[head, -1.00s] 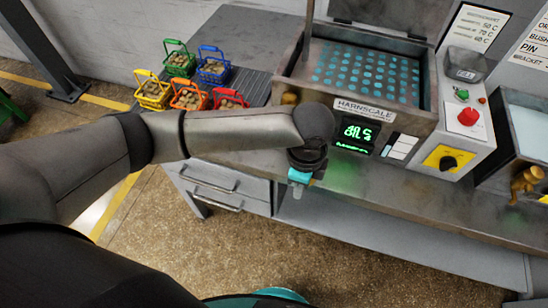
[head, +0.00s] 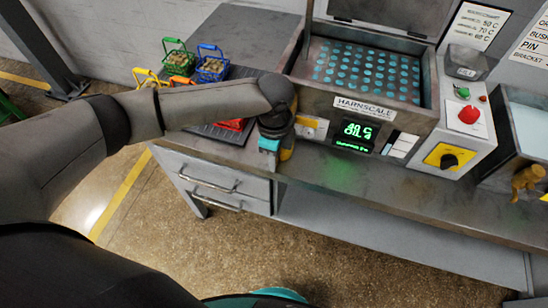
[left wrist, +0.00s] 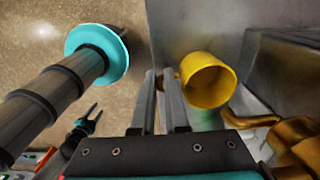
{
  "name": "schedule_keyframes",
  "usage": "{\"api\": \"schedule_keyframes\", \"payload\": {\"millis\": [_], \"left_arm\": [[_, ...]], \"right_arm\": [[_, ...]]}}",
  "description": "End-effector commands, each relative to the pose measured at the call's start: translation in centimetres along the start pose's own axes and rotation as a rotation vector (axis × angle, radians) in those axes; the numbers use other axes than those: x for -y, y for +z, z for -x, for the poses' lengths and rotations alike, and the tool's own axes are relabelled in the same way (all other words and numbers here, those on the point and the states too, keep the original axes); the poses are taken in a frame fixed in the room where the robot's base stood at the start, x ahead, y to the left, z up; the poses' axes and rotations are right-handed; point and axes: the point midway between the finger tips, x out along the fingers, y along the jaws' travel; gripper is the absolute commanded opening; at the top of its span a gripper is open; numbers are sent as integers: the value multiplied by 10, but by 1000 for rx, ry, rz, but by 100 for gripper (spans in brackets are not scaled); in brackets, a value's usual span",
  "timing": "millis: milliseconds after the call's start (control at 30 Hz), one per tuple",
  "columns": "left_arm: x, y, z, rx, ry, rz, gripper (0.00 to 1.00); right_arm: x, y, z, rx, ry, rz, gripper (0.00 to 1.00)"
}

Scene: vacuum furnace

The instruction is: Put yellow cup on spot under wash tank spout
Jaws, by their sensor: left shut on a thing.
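The yellow cup (left wrist: 208,82) shows in the left wrist view with its open mouth toward the camera, to the right of my left fingers. My left gripper (left wrist: 160,76) is shut on its handle side. In the head view a bit of the cup (head: 287,153) shows beside my left wrist, above the bench's front edge. The wash tank (head: 362,110) is the HARNSCALE unit. A brass spout (left wrist: 298,140) is close to the cup at lower right in the left wrist view; my arm hides it in the head view. The spot cannot be made out. My right gripper (left wrist: 94,112) appears small, open and empty.
Green (head: 177,62), blue (head: 211,68), yellow, orange and red baskets stand left of the tank, partly behind my left arm. A control box (head: 462,125) and a second tank with a brass spout (head: 528,178) are at right. The bench front (head: 400,185) is clear.

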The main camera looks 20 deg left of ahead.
Motion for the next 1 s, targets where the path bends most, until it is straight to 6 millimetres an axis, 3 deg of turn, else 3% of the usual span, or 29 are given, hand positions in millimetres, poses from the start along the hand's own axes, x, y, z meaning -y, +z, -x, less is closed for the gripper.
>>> {"api": "schedule_keyframes", "payload": {"millis": [100, 133, 400, 733, 867, 1000], "left_arm": [[0, 0, -3, 0, 0, 0, 0], [0, 0, -3, 0, 0, 0, 13], [0, 0, -3, 0, 0, 0, 42], [0, 0, 3, -1, -1, 0, 42], [1, 0, 22, -1, -3, 0, 42], [1, 0, 53, -2, -4, 0, 42]], "right_arm": [[1, 0, 0, 0, -1, 0, 50], [1, 0, 0, 0, -1, -1, 50], [1, 0, 0, 0, -1, -1, 50], [1, 0, 1, 0, -1, -1, 50], [1, -1, 5, 0, -1, -1, 50], [1, -1, 10, 0, -1, -1, 50]]}}
